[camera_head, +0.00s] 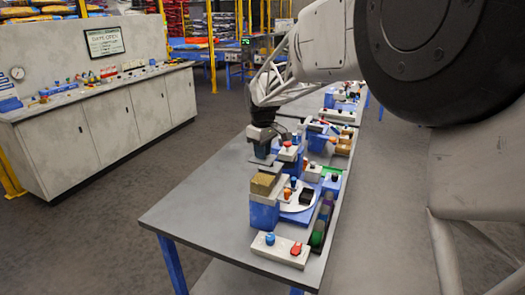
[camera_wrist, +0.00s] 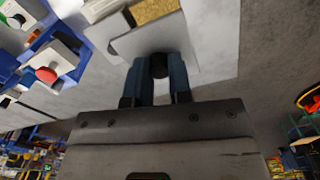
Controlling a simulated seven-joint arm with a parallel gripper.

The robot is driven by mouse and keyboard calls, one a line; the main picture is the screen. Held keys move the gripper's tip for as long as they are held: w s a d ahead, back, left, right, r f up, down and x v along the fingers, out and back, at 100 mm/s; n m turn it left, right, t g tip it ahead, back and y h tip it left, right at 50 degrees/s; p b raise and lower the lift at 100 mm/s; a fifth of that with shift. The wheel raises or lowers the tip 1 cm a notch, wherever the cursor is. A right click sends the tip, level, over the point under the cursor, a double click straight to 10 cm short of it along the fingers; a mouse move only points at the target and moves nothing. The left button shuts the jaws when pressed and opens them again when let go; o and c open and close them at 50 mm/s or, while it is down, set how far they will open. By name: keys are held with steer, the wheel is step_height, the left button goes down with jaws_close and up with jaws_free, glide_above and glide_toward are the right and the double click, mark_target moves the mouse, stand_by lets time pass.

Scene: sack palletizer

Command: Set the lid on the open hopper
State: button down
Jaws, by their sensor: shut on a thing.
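My gripper (camera_head: 262,148) is above the table, pointing down. In the wrist view its two blue fingers (camera_wrist: 160,72) are shut on the dark knob of a flat grey lid (camera_wrist: 150,40). In the head view the lid (camera_head: 261,160) shows as a thin plate under the fingers. The open hopper (camera_head: 264,214) is a blue box with a pale top and tan fill (camera_head: 263,184). It stands on the table, nearer the head camera than the lid. In the wrist view the tan fill (camera_wrist: 153,10) shows beyond the lid's edge. The lid appears raised and apart from the hopper.
The grey table (camera_head: 195,215) is bare to the left of the hopper. A round white plate (camera_head: 300,197) with parts is right of it. A white button box (camera_head: 280,249) stands in front. Several blue and white button boxes (camera_head: 318,140) lie behind and right.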

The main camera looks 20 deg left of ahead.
glide_above(262, 178)
steer(key=shift+d+f, duration=0.1)
steer(key=shift+f, duration=2.3)
steer(key=shift+f, duration=1.2)
stand_by(1.9)
steer(key=c, duration=1)
jaws_free()
steer(key=shift+o, duration=0.2)
steer(key=shift+r, duration=0.2)
steer(key=shift+r, duration=3.8)
